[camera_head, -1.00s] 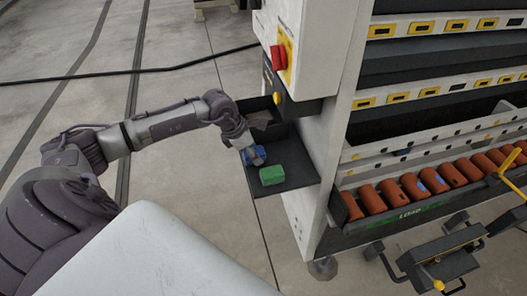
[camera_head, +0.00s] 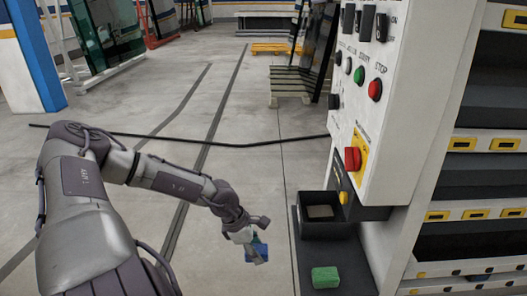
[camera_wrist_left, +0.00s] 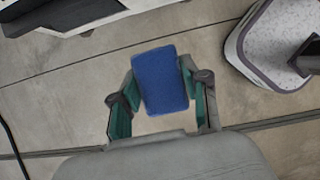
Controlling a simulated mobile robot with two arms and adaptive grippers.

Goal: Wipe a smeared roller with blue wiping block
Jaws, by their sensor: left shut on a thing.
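The blue wiping block (camera_head: 257,250) is held by my left gripper (camera_head: 254,246) in the air, left of the washer's side shelf. In the left wrist view the blue block (camera_wrist_left: 160,78) sits between the two fingers of the left gripper (camera_wrist_left: 161,88), with bare floor behind it. A green block (camera_head: 325,277) lies on the dark side shelf (camera_head: 311,249), right of my gripper. No roller shows in the current head view. My right gripper is not in view.
The washer's control panel (camera_head: 362,95) with a red knob (camera_head: 352,159) rises above the shelf. A dark bin (camera_head: 320,211) sits at the shelf's back. A black cable (camera_head: 270,143) crosses the floor. Open floor lies left of the shelf.

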